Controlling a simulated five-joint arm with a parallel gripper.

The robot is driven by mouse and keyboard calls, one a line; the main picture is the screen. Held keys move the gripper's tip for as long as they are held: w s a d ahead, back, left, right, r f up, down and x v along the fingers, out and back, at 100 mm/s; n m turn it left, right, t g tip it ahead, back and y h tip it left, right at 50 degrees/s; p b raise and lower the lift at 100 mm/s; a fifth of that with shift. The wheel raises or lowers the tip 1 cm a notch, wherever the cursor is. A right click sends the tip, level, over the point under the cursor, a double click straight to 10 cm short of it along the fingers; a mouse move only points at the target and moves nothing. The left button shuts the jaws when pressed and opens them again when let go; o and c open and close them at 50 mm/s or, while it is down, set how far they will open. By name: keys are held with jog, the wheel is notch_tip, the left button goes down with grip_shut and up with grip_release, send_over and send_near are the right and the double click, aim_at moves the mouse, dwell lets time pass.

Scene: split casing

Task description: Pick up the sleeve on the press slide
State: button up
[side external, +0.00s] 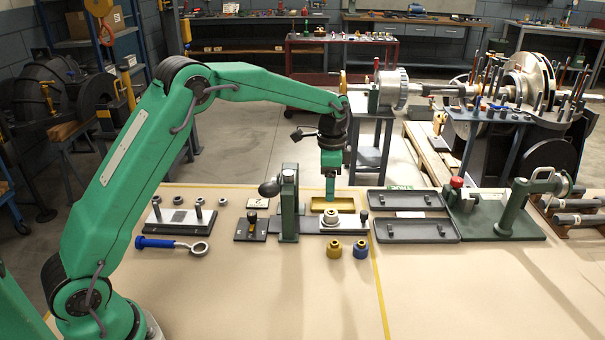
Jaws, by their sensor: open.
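The press slide (352,226) is a pale plate to the right of the green press (289,205). A small light-coloured sleeve (332,217) with a wider base stands upright on it. My gripper (330,199) points straight down, above or just behind the sleeve in this view. It is open, and nothing shows held in it. The gap between its fingers is too small to make out. A brass-coloured tray (345,204) lies behind the slide, partly behind my gripper.
Two loose rings, one gold (333,247) and one blue and gold (360,248), stand in front of the slide. Dark trays (430,240) lie to the right. A blue-handled tool (165,243) lies at left. The bench's front is clear.

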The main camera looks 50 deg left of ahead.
aim_at(331, 212)
jog(key=shift+w+f, duration=0.4)
jog(key=shift+f, duration=4.25)
jog(key=c, duration=1.2)
jog(key=shift+r, duration=0.2)
jog(key=shift+w+r, duration=0.1)
jog(key=shift+r, duration=0.45)
jog(key=r, duration=0.3)
jog(key=shift+d+r, duration=0.1)
jog(key=shift+d, duration=0.25)
jog(key=s+d+r, duration=0.6)
jog(key=d, duration=0.3)
jog(key=shift+d+r, duration=0.2)
jog(key=shift+r, duration=0.05)
